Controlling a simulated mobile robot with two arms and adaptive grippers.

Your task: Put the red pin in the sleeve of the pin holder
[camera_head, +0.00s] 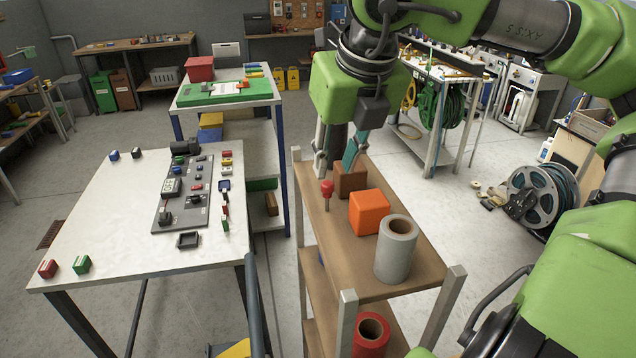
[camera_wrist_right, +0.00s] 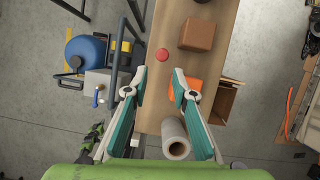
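The red pin (camera_head: 326,187) stands upright, round head up, near the left edge of the wooden shelf top (camera_head: 408,281). In the right wrist view the red pin (camera_wrist_right: 163,55) shows from above as a red disc, just beyond my fingertips. My right gripper (camera_head: 335,163) is open and empty above the shelf top, close to the pin; in the wrist view my right gripper (camera_wrist_right: 160,76) has its fingers spread wide. I cannot make out the pin holder or its sleeve for certain. My left gripper is not in view.
A brown block (camera_head: 349,181), an orange block (camera_head: 369,212) and a grey hollow cylinder (camera_head: 396,252) stand on the shelf top near the pin. A red hollow cylinder (camera_head: 370,334) is lower down. A white table (camera_head: 110,218) with a grey panel (camera_head: 180,200) stands left, across a gap.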

